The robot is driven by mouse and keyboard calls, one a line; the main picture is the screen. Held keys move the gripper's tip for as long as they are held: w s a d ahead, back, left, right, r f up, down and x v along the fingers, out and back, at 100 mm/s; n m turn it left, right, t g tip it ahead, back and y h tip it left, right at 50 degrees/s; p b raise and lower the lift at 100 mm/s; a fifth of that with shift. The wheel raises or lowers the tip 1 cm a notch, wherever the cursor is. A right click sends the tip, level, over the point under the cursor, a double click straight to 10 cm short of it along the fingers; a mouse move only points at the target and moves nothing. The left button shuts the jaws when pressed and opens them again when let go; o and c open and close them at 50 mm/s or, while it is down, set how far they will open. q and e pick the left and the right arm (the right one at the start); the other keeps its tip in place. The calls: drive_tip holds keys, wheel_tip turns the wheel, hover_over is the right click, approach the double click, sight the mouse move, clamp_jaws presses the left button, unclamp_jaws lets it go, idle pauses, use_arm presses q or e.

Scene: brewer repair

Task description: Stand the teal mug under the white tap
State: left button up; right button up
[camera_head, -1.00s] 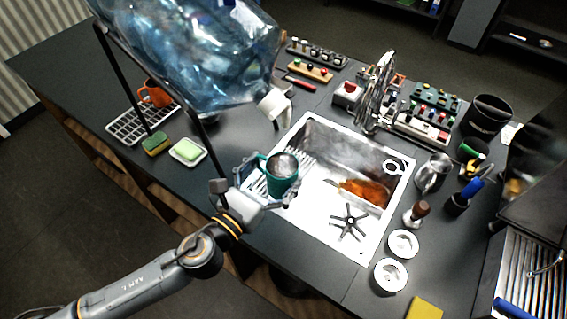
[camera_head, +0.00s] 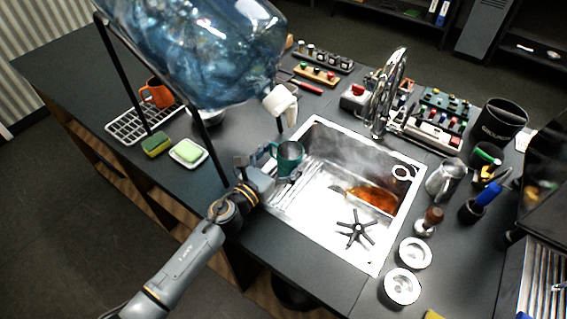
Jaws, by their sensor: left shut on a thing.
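The teal mug (camera_head: 288,160) is upright in my left gripper (camera_head: 284,165), which is shut on it, at the left rim of the sink. The white tap (camera_head: 280,102) is on the neck of the big blue water bottle (camera_head: 222,60), which lies tilted in a black stand. The mug shows below the tap in the picture, with a gap between them; whether it is directly under the tap I cannot tell. My right gripper is not in view.
The steel sink (camera_head: 330,230) holds brown liquid and a black star-shaped part (camera_head: 357,228). A soap dish (camera_head: 188,154) and a sponge (camera_head: 156,144) lie left of the mug. An orange mug (camera_head: 157,93) stands on a rack. The dark counter (camera_head: 235,165) between has free room.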

use_arm(q)
drive_tip(key=shift+f, duration=0.7)
drive_tip(key=shift+f, duration=0.15)
drive_tip(key=o, duration=1)
